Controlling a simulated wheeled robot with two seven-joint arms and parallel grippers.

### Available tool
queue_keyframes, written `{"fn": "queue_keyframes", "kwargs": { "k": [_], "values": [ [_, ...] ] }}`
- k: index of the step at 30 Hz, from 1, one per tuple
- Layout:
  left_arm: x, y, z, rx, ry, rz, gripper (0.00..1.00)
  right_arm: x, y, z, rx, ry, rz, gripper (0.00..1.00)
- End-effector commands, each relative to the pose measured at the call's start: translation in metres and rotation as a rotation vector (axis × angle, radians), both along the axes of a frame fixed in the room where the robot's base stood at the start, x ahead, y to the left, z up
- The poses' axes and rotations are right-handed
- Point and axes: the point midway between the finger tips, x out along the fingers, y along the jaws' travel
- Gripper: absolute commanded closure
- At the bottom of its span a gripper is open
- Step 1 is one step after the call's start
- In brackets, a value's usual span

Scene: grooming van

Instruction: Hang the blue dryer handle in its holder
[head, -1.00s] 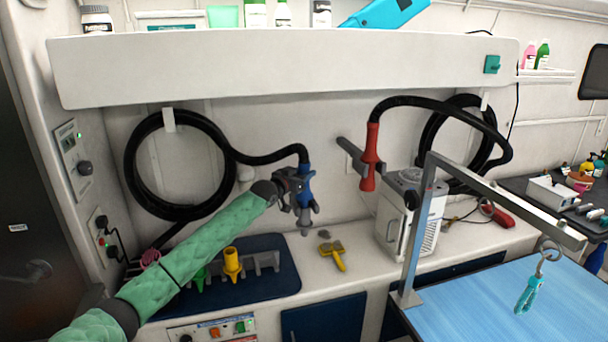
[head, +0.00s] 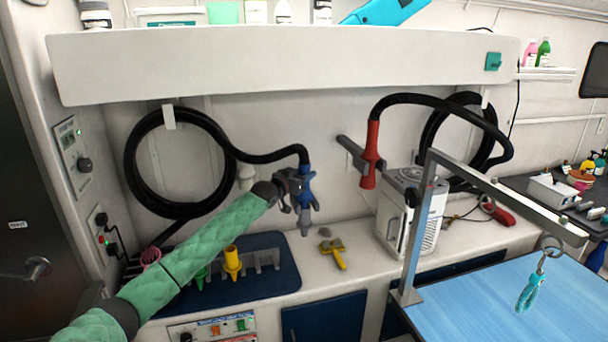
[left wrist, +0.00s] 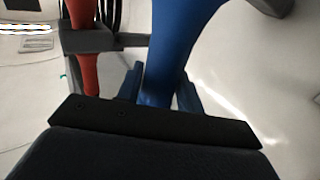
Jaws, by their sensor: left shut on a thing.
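The blue dryer handle (head: 305,186) is held upright by my left gripper (head: 291,190), in front of the back wall and above the counter. Its black hose joins at the top and its grey end points down. In the left wrist view the blue handle (left wrist: 182,45) stands between the fingers. The red handle (head: 372,150) hangs in a grey wall holder (head: 352,148) to the right; both also show at the left of the wrist view. I cannot make out a separate empty holder for the blue handle; my gripper may hide it. My right gripper is out of view.
A white box-shaped machine (head: 410,215) stands right of the handle on the counter. A yellow tool (head: 335,252) lies below it. A blue tray (head: 262,286) with yellow and green nozzles is at the lower left. A white shelf (head: 290,62) overhangs above. A metal arm (head: 425,215) rises by the blue table.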

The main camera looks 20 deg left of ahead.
Motion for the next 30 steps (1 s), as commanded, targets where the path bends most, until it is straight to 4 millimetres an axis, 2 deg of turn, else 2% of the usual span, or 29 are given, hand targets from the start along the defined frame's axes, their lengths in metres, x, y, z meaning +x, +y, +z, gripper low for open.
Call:
{"fn": "queue_keyframes", "kwargs": {
  "k": [8,9,12,18,22,23,30],
  "values": [
    [0.0001,0.0000,0.0009,-0.001,-0.002,0.000,0.91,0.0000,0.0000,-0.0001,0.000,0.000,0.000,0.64],
    [0.0001,0.0000,0.0009,-0.001,-0.002,0.000,0.56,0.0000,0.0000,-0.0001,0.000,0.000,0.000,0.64],
    [0.0001,0.0000,0.0006,-0.001,-0.002,0.000,0.38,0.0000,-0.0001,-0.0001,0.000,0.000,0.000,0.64],
    [0.0000,0.0000,-0.0001,0.000,-0.001,0.000,0.38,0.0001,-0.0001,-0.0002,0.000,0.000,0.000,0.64],
    [0.0000,-0.0001,-0.0018,0.000,0.001,0.000,0.12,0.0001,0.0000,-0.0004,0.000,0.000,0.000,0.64],
    [0.0000,-0.0001,-0.0017,0.000,0.001,0.000,0.09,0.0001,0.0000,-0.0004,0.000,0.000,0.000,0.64],
    [0.0000,-0.0001,-0.0010,0.000,0.001,0.000,0.09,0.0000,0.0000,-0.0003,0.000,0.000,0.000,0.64]
  ]
}}
